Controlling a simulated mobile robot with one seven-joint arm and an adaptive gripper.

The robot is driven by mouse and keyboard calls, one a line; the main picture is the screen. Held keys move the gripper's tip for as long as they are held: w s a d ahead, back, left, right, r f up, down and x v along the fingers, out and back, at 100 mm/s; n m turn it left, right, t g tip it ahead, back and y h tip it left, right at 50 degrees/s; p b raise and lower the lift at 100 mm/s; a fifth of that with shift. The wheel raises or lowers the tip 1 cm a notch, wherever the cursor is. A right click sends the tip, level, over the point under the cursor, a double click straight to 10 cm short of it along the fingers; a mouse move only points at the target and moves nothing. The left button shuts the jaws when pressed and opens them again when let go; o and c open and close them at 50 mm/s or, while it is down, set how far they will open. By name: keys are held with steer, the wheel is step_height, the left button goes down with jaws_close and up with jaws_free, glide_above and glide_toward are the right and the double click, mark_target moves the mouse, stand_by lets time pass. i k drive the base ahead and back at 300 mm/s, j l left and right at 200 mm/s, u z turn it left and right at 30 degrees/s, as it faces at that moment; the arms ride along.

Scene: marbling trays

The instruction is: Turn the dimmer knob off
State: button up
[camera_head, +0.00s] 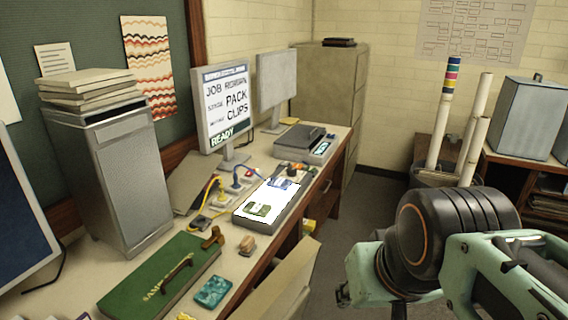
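No part that I can clearly make out as the dimmer knob shows. A lit white light box (240,222) lies on the desk, its top glowing brightly. A small orange and black part (296,169) is just behind it, too small to tell what it is. My arm, with mint-green and dark parts, fills the lower right, well apart from the light box. I cannot make out the fingertips of my gripper (450,265), nor whether it is open or shut.
Monitors (224,105) stand behind.

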mark_target(291, 172)
steer(key=i+l, duration=0.15)
steer(key=l, duration=0.2)
steer(key=i+l+u, duration=0.1)
steer(key=l, duration=0.3)
steer(key=i+l+u, duration=0.1)
steer(key=i+l, duration=0.15)
steer(key=i+l+u, duration=0.1)
steer(key=i+l, duration=0.15)
steer(key=l, duration=0.2)
steer(key=i+l+u, duration=0.1)
steer(key=i+l, duration=0.15)
steer(key=i, duration=0.15)
steer(key=i+l+u, duration=0.1)
steer(key=i+l, duration=0.2)
steer(key=i, duration=0.1)
